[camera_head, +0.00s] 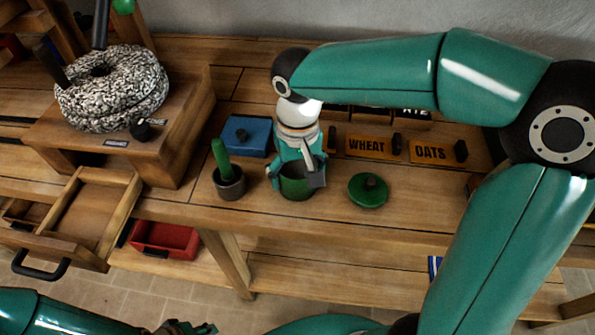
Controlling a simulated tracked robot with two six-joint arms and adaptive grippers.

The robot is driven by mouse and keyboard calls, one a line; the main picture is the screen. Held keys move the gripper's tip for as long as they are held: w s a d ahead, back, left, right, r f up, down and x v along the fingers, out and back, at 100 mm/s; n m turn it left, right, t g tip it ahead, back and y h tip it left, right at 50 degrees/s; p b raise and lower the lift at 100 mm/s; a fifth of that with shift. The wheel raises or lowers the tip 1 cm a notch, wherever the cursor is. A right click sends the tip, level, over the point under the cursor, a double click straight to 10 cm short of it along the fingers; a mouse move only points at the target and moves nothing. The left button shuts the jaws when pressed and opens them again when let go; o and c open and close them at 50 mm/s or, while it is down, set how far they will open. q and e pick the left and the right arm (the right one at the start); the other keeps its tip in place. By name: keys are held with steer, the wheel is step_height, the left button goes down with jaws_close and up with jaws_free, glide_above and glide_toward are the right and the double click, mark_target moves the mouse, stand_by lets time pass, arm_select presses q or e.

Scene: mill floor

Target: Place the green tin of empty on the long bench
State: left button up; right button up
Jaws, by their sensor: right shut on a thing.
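The green tin (297,189) stands upright at the front of the long bench (330,215), lidless with a dark inside. It appears to touch the bench top, though I cannot be sure. My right gripper (296,177) comes down from above and is shut on the tin, one finger on each side. A round green lid with a dark knob (368,190) lies on the bench to the right of the tin. My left gripper (185,328) shows only partly at the bottom edge, well away from the tin, and its jaws are unclear.
A dark mortar with a green pestle (229,182) stands close left of the tin. A blue box (246,135) is behind it. WHEAT (368,145) and OATS (431,151) plates are behind the lid. An open drawer (88,217) juts out left. A red bin (165,240) sits below.

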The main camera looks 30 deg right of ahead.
steer(key=o, duration=1.2)
steer(key=shift+f, duration=0.1)
step_height(320, 180, up, 12)
steer(key=shift+r+p, duration=0.15)
steer(key=shift+p, duration=0.85)
